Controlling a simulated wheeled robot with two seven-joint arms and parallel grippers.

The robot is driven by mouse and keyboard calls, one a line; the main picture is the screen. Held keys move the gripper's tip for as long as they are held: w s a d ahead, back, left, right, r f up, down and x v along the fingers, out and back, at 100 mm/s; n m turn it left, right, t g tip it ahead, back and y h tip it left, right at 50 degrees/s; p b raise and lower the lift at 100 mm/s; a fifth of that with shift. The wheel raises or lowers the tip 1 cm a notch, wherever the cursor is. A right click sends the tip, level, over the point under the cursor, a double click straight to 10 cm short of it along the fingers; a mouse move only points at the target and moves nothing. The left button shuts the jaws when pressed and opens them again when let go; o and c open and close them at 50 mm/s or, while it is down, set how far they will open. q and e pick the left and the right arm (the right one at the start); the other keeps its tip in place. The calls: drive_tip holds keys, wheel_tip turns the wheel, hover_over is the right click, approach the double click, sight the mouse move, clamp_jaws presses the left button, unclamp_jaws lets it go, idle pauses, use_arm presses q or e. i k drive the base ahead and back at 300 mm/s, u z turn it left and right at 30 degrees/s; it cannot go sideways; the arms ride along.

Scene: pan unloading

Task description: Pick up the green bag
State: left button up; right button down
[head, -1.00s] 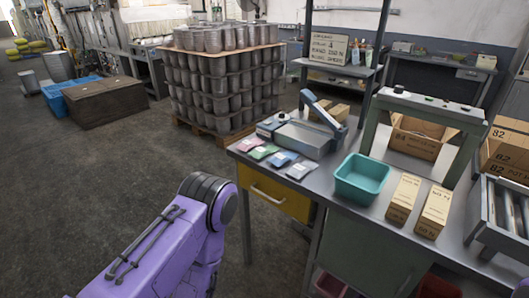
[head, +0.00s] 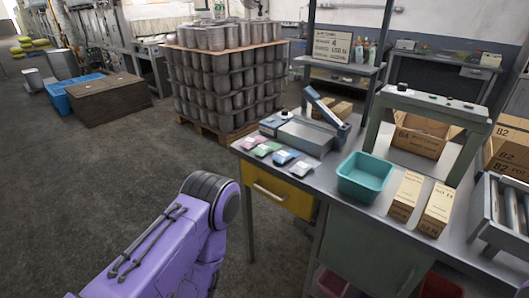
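The green bag (head: 267,149) is a small flat packet lying on the left end of the grey workbench (head: 335,205). It is second from the left in a row of small bags. A pink bag (head: 249,142) lies on its left. A blue bag (head: 284,157) and a pale bag (head: 302,168) lie on its right. My purple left arm comes in from the lower left, in front of the bench and apart from the bags. Its gripper is below the frame. My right gripper is not in view.
A grey machine with a raised arm (head: 306,137) stands right behind the bags. A teal bin (head: 365,177) and two upright cartons (head: 406,196) stand farther right. A yellow drawer (head: 276,195) is below the bags. The floor left of the bench is open.

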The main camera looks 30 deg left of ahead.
sight(262, 150)
drive_tip(key=k, duration=1.25)
drive_tip(key=u, duration=0.55)
drive_tip(key=i, duration=0.6)
drive_tip(key=u, duration=0.5)
drive_tip(key=i, duration=1)
drive_tip(key=z, duration=0.35)
